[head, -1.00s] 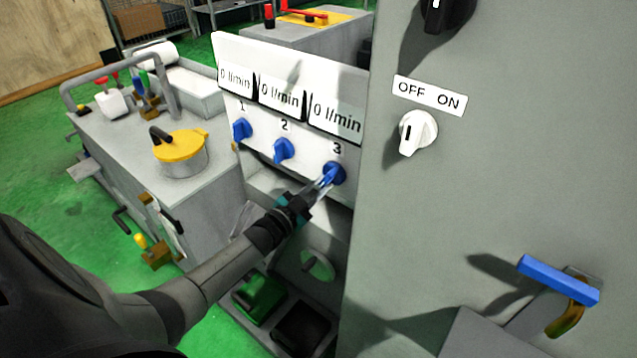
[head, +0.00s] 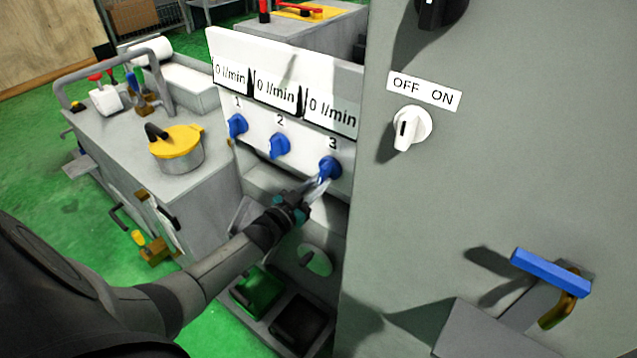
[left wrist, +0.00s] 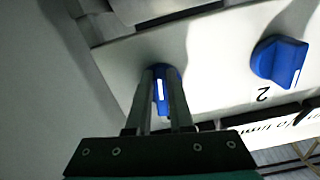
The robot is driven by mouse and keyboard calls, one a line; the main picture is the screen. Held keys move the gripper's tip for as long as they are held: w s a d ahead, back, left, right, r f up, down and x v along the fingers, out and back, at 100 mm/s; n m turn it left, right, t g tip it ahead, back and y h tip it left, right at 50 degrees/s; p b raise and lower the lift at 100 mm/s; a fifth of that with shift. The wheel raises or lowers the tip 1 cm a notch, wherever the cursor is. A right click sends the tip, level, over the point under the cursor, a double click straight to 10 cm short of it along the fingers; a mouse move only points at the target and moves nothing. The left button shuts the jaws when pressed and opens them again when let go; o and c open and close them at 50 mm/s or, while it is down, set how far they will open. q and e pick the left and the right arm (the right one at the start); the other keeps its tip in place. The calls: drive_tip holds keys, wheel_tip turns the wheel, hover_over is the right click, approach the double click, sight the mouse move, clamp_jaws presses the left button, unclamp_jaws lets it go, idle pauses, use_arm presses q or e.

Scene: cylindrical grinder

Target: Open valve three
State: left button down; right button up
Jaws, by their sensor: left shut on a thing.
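Valve three is a blue knob (head: 329,167) under the number 3 on the white panel (head: 312,145). My left gripper (head: 322,188) reaches it from below left, and its fingers are shut on the knob. In the left wrist view the knob (left wrist: 162,92) shows between the two fingers (left wrist: 162,104), with its white mark line visible. The flow display above valve three (head: 332,113) reads 0 l/min. Valve two's blue knob (head: 279,146) and valve one's blue knob (head: 237,125) stand to the left. My right gripper is not in view.
A grey cabinet (head: 490,190) stands close on the right, with a white OFF/ON switch (head: 411,128) and a blue-handled lever (head: 551,273). A grey bench with a yellow-lidded pot (head: 177,148) is at left. Green and black bins (head: 262,290) sit below the panel.

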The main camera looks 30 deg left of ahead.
use_arm(q)
drive_tip(key=c, duration=0.8)
unclamp_jaws()
drive_tip(key=shift+s, duration=0.1)
drive_tip(key=s+a+p, duration=0.1)
drive_tip(key=s+p, duration=0.2)
drive_tip(key=s, duration=1.2)
drive_tip(key=shift+a, duration=0.1)
